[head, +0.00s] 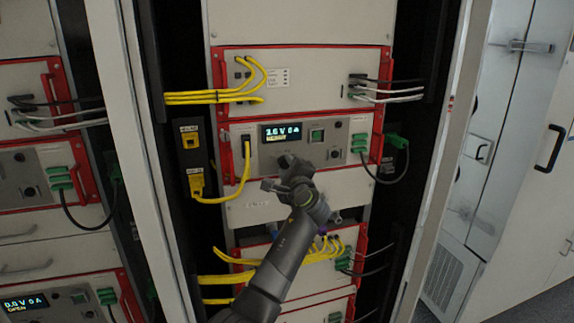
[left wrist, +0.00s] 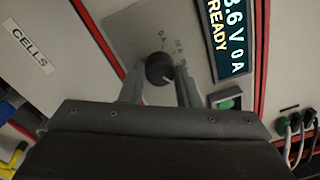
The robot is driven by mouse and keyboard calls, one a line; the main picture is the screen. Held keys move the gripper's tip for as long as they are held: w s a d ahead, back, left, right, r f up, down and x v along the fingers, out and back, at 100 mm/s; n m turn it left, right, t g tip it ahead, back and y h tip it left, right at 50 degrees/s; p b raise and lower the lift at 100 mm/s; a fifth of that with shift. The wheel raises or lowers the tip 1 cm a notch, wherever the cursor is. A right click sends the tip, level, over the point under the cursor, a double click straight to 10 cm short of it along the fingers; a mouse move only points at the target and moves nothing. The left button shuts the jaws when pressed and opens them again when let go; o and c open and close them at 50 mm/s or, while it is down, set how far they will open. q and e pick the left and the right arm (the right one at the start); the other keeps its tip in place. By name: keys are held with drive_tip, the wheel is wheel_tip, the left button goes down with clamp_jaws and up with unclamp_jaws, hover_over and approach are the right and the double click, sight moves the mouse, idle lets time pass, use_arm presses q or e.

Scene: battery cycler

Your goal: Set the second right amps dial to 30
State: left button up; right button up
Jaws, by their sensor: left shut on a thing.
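In the left wrist view a round black dial (left wrist: 158,68) with a white pointer mark sits on a grey plate between my left gripper's (left wrist: 160,85) two fingers. "0 A" is printed beside it; the other print is too small to read surely. The left gripper is shut on the dial. In the head view my left gripper (head: 284,163) reaches the front of the red-framed unit and hides that dial. The unit's display (head: 281,132) reads 3.6 V 0 A; in the left wrist view the display (left wrist: 225,32) also shows READY. My right gripper is out of view.
A green button (head: 316,136) and a small black knob (head: 335,153) are right of the display. A yellow cable (head: 243,175) hangs left of my gripper, and a green connector (head: 359,142) with a black cable is at right. Yellow cables (head: 320,250) run below, near my arm.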

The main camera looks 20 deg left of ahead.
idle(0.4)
use_arm(q)
drive_tip(key=o, duration=1)
